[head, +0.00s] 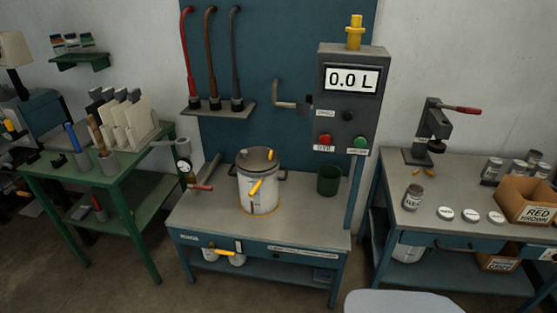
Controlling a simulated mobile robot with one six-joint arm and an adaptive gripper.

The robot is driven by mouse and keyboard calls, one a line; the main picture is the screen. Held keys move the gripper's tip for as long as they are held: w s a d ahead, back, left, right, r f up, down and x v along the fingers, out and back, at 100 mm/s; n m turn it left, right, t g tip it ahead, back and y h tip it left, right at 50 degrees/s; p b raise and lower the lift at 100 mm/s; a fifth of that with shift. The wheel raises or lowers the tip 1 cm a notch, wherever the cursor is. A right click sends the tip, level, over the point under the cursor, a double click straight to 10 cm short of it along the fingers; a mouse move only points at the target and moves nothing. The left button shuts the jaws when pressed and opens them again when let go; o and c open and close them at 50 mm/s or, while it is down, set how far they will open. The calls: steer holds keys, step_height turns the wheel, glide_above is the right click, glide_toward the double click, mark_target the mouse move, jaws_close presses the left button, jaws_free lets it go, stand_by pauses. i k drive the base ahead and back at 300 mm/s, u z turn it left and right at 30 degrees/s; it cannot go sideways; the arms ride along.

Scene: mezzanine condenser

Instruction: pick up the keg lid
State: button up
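The keg is a pale metal pot (258,193) with dark side handles, standing upright near the middle of the central workbench. Its keg lid (257,157) is a flat grey-brown disc sitting on top of the keg, with small fittings on it. An orange ring or line runs around the keg's foot. My gripper is not in view.
A dark green cup (329,180) stands right of the keg. A clamp-like tool with a red handle (201,187) is at the bench's left. A control box (349,100) reading 0.0 L and a bent pipe (290,104) are behind. The bench front (280,232) is clear.

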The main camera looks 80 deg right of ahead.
mark_target(255, 159)
steer(key=z, duration=0.05)
steer(key=k, duration=1.35)
steer(key=z, duration=1.95)
steer(key=i, duration=0.95)
